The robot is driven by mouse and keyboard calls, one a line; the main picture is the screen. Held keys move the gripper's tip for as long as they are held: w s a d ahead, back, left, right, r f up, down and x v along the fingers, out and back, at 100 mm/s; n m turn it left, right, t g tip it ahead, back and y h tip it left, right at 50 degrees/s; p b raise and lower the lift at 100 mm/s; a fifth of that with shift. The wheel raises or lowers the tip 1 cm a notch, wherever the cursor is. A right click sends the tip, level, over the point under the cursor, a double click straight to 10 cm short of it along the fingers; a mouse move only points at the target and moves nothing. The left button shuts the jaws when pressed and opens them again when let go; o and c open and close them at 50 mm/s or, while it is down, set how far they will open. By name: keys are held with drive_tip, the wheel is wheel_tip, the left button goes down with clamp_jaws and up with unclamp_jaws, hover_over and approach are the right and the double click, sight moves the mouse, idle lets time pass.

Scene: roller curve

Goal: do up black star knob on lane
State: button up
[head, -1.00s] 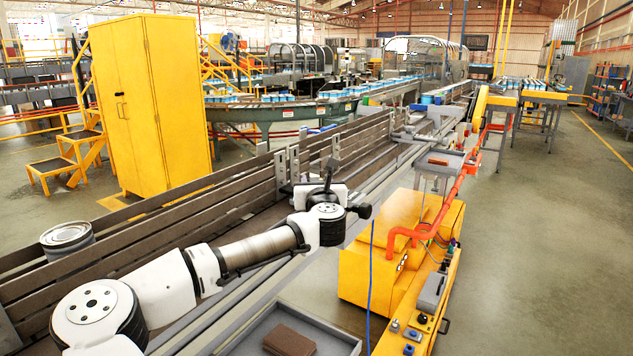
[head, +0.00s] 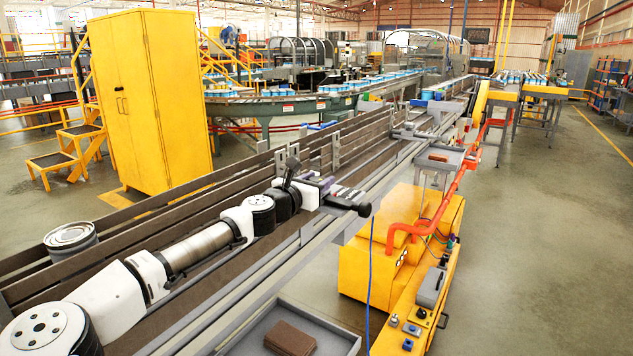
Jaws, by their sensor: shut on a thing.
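The black star knob (head: 363,209) sits on the near side of the lane (head: 225,255), at the end of a short dark bar. My white and black arm comes in from the lower left along the lane. My gripper (head: 346,196) is at its far end, pointing right, close against the knob. It is shut on the knob as far as I can tell; the fingertips are small and partly blend with the metal parts around them. How far the knob is screwed in cannot be seen.
A grey tray with a brown block (head: 290,338) is at the lower front. A second tray (head: 440,156) is farther along. An open can (head: 70,238) stands on the left. A yellow machine (head: 400,240) is right of the lane; the floor beyond is clear.

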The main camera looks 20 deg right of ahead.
drive_tip(key=shift+w+r, duration=0.1)
drive_tip(key=shift+r, duration=0.2)
drive_tip(key=o, duration=1)
drive_tip(key=shift+f, duration=0.15)
drive_tip(key=shift+s+a+f+b, duration=0.15)
drive_tip(key=shift+s+a+b, duration=0.15)
drive_tip(key=shift+s+a, duration=0.1)
drive_tip(key=b+v, duration=0.4)
drive_tip(key=v, duration=0.8)
drive_tip(key=shift+s+a+b, duration=0.2)
drive_tip(key=shift+a+b, duration=0.15)
drive_tip(key=shift+b, duration=0.05)
